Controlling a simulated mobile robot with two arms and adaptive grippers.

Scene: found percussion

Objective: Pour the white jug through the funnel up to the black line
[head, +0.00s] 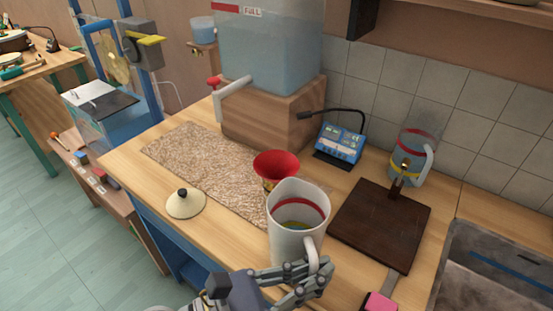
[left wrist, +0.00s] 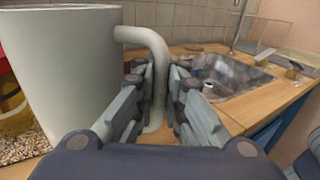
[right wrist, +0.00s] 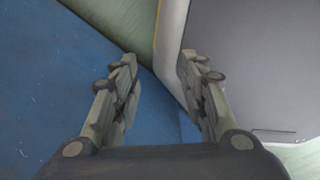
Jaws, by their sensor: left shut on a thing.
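The white jug (head: 285,243) is near the front of the counter, roughly upright, with a red band and some blue-yellow colour inside its mouth. My left gripper (head: 313,282) is shut on its handle; the left wrist view shows the handle (left wrist: 159,75) between the fingers. Whether the jug's base touches the counter is hidden. The red funnel (head: 276,164) is just behind the jug, over a vessel mostly hidden by the jug. A yellow and red piece (left wrist: 12,105) shows beside the jug in the left wrist view. I cannot make out a black line. My right gripper (right wrist: 160,65) is open and empty.
A pale lid with a black knob (head: 184,202) lies left on the counter, by a speckled mat (head: 200,165). A large tank with a tap (head: 236,97) stands behind. A dark board (head: 380,225), a clear jug (head: 412,157), a blue device (head: 340,145) and a sink (head: 495,265) are right.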

